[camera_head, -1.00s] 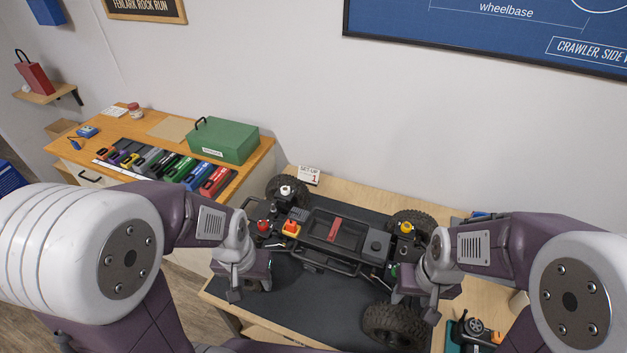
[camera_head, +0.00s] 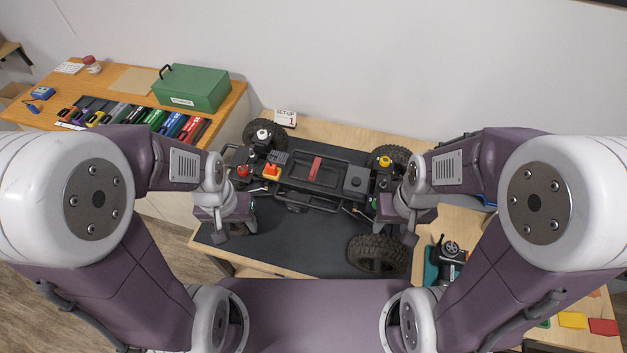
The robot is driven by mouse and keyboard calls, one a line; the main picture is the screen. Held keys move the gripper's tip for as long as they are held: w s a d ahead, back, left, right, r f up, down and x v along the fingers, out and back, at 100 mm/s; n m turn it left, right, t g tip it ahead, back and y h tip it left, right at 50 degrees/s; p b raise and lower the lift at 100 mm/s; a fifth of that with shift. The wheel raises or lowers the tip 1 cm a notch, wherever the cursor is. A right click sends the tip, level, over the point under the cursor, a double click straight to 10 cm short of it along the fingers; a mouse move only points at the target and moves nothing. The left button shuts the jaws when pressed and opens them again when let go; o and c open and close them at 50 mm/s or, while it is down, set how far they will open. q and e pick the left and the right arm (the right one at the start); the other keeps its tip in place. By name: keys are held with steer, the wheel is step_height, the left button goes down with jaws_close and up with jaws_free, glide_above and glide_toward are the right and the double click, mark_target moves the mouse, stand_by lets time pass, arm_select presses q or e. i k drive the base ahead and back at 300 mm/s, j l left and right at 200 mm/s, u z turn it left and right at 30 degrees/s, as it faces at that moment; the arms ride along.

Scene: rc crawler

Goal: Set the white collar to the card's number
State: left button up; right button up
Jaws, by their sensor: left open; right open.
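The white collar (camera_head: 262,135) sits at the far left corner of the crawler chassis (camera_head: 330,170), near the rear-left tyre in the picture. Its setting is too small to read. The set-up card (camera_head: 286,118) stands behind the chassis on the bench and shows a 1. My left gripper (camera_head: 226,234) is open and empty over the dark mat, left of the chassis and nearer me than the collar. My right gripper (camera_head: 402,238) is open and empty at the right of the chassis, above the near right tyre (camera_head: 378,255).
A red collar (camera_head: 243,171) and a yellow collar (camera_head: 385,162) sit on other chassis corners. An orange part (camera_head: 271,171) is near the red one. A green box (camera_head: 192,88) stands on the left bench. The dark mat (camera_head: 300,245) in front is clear.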

mark_target(264, 136)
steer(key=i+j+u, duration=0.1)
steer(key=j+u, duration=0.3)
steer(key=i+j+u, duration=0.1)
steer(key=j+u, duration=0.15)
steer(key=u, duration=0.15)
steer(key=i+j+u, duration=0.2)
steer(key=u, duration=0.2)
